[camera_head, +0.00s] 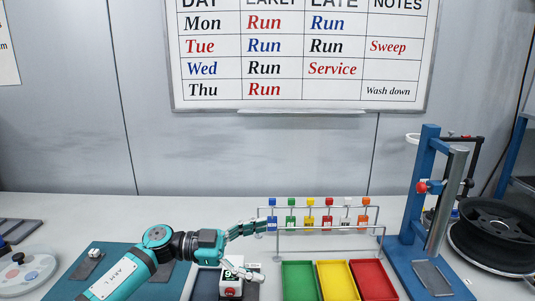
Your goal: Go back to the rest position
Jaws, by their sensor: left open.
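My left arm is teal and reaches in from the lower left. Its gripper (258,228) is open, at the left end of a metal rail rack (330,229). The fingertips are close to the blue-capped piece (271,217); I cannot tell if they touch the rack. No object shows between the fingers. The rack holds a row of small pieces with coloured caps: blue, green (291,217), yellow (310,217), red (328,217), white (347,218) and orange (364,217). My right gripper is not in view.
Green (299,281), yellow (338,281) and red (373,280) trays lie in front of the rack. A white device with a red button (230,290) stands below the gripper. A blue-framed stand (417,190) and a black wheel (495,235) are at right. A whiteboard hangs behind.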

